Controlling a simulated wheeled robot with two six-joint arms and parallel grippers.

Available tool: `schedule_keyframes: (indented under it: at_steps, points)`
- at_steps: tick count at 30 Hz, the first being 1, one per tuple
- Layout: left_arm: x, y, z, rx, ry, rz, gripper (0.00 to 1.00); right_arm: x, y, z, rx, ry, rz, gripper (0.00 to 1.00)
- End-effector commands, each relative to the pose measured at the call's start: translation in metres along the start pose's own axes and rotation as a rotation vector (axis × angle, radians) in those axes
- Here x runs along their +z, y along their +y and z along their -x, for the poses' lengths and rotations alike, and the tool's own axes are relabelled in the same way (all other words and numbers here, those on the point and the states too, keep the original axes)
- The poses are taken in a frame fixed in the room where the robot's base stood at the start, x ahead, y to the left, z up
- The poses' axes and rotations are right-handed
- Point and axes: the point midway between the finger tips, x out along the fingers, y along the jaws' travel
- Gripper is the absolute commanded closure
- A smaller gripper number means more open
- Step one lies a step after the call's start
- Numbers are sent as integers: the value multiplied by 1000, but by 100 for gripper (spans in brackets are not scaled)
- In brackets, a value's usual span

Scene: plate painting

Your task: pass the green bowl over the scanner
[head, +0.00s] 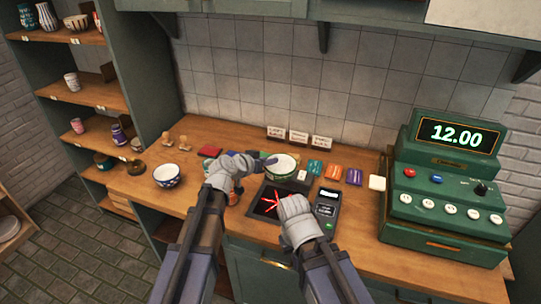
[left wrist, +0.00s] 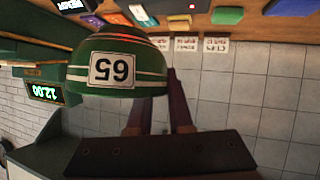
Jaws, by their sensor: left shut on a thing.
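The green bowl (head: 281,168), green outside with a pale inside, is held just above the counter behind the scanner in the head view. My left gripper (head: 262,162) is shut on its left rim. In the left wrist view the bowl (left wrist: 118,45) shows white bands and an upside-down 65 label, with my left gripper's fingers (left wrist: 163,85) at its edge. The scanner (head: 263,209) is a dark plate with red glowing lines, set in the counter. My right gripper (head: 292,202) is over its right side, partly hiding it; its fingertips cannot be made out.
A patterned bowl (head: 167,176) stands on the counter (head: 150,205) at left. A card reader (head: 326,206) is right of the scanner. A green register (head: 440,190) showing 12.00 stands at right. Shelves (head: 85,92) with cups are at left.

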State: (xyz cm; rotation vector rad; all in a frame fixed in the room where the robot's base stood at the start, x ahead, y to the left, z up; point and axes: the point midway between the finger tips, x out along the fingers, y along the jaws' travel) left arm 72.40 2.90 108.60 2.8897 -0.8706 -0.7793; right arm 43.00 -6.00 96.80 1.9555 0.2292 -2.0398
Motion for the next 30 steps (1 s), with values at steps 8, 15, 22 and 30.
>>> schedule_keyframes:
  at_steps: [8,15,22,30]
  points:
    - [3,2,2,4,-3,-1,100,0,0,-1,0,0,0,100]
    - [16,-1,-5,4,-3,-1,100,-1,-1,-16,0,0,0,100]
    - [37,-5,-16,4,-3,-1,100,-2,-4,-40,0,0,0,100]
    - [36,-5,-16,4,-3,0,100,-2,-4,-39,0,0,0,100]
